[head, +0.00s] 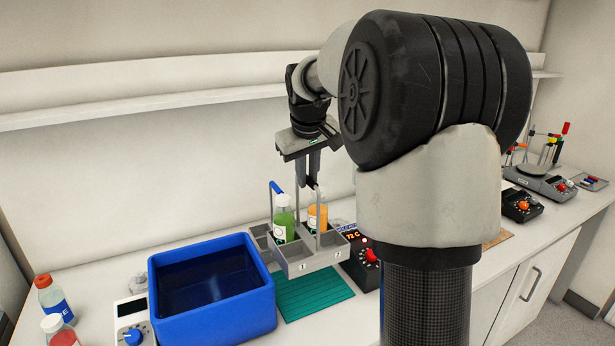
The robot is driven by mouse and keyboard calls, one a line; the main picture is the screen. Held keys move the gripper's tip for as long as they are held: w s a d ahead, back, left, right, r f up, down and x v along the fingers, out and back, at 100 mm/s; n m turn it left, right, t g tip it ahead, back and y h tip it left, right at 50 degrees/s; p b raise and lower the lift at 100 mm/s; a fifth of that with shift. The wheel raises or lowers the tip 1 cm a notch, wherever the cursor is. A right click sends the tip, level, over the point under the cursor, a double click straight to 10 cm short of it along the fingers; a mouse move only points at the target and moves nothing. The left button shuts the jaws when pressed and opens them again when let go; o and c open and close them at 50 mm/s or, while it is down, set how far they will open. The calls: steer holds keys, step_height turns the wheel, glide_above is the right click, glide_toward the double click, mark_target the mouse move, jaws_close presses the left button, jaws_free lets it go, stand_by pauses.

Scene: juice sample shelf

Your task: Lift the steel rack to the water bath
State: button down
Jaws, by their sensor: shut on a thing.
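The steel rack (313,261) is a grey open carrier with compartments numbered 1 and 2 on its front, two uprights and a blue-gripped top handle (276,187). A green bottle (284,222) and an orange bottle (317,214) stand upright in it. My gripper (312,182) points down over the rack and is shut on its handle; the exact contact is partly hidden. The rack is over the back of a green ribbed mat (314,292); I cannot tell how far above it. The water bath (223,315), a blue tub of dark liquid, stands left of the rack.
A white box with a blue knob (132,335) and red and white bottles (53,300) stand left of the bath. A red-knobbed controller (367,262) is close right of the rack. A wall shelf (150,98) runs behind. My arm hides part of the bench.

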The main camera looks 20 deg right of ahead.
steer(key=shift+r+p, duration=2.05)
steer(key=shift+r, duration=1)
steer(key=shift+d, duration=0.1)
steer(key=d+p, duration=0.1)
steer(key=d, duration=0.9)
steer(key=shift+w+d, duration=0.4)
steer(key=d, duration=1)
steer(key=shift+w+d, duration=0.3)
steer(key=shift+d, duration=0.1)
